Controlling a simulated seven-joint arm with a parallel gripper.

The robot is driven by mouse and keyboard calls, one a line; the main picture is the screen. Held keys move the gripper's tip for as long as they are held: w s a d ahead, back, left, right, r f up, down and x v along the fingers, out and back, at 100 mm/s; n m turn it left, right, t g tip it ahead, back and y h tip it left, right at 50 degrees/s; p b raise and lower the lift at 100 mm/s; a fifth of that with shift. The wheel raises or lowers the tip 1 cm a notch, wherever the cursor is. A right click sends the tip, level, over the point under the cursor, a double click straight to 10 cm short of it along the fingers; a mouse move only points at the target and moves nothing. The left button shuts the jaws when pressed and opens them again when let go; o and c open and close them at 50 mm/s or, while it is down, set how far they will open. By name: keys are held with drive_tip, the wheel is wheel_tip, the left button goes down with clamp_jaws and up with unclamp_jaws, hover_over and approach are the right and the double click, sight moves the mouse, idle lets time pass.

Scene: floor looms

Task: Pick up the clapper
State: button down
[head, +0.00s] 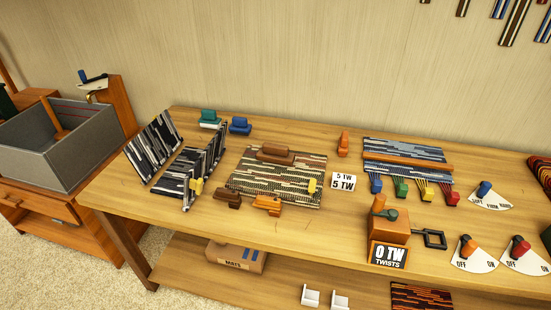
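A dark brown, smooth wooden block with a rounded top (275,153) lies on the far edge of a striped woven mat (248,188) in the head view. Its shape fits a clapper, but no label confirms this. Nothing is on top of it and its sides are clear. A small yellow piece (312,186) lies on the right part of the same mat. My gripper does not show in the head view.
The wooden table (300,248) holds brown and orange blocks (267,205) at the mat's front edge, black-and-white striped panels (190,165) to the left, and teal and blue pieces (240,126) behind. A crank box (388,230) and dial switches (475,253) stand right. A grey bin (40,165) is far left.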

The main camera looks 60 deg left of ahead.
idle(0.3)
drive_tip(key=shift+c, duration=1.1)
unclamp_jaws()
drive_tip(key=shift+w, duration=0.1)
